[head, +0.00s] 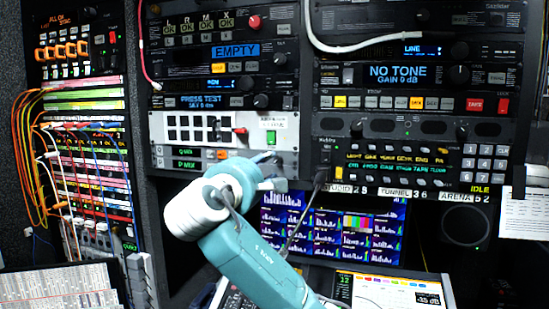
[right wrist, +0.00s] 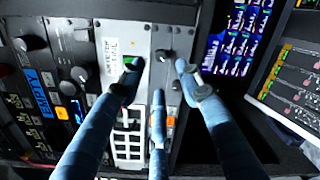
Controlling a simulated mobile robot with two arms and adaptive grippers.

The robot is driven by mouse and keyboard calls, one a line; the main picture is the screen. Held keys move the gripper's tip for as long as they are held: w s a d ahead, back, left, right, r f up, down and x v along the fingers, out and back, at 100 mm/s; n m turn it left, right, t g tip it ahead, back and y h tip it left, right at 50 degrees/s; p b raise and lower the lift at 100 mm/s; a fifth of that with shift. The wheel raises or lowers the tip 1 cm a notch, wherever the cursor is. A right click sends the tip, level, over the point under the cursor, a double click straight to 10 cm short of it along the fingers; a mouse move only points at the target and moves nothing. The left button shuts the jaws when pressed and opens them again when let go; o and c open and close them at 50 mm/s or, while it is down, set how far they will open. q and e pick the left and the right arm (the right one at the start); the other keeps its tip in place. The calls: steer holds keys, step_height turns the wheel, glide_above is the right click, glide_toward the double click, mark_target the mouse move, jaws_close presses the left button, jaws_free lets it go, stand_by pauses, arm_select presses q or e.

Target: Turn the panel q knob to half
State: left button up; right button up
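My right gripper (head: 272,170) is in front of the right end of these strips and hides what is there. In the right wrist view a small dark knob (right wrist: 162,56) with a pale mark, likely the Q knob, shows between the spread fingers of my right gripper (right wrist: 159,78). The fingers are apart and hold nothing. I cannot tell whether a fingertip touches the panel. My left gripper is not in view.
The white panel (head: 160,130) with a green button (head: 271,138) and red switch lies just above. A patch bay (head: 90,165) with cables is at left.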

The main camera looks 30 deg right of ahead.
mark_target(277, 159)
steer(key=p+x, duration=0.3)
steer(key=x, duration=0.4)
steer(key=shift+d+r, duration=0.15)
steer(key=shift+d, duration=0.15)
steer(key=shift+w+d, duration=0.3)
steer(key=shift+w, duration=0.2)
jaws_close()
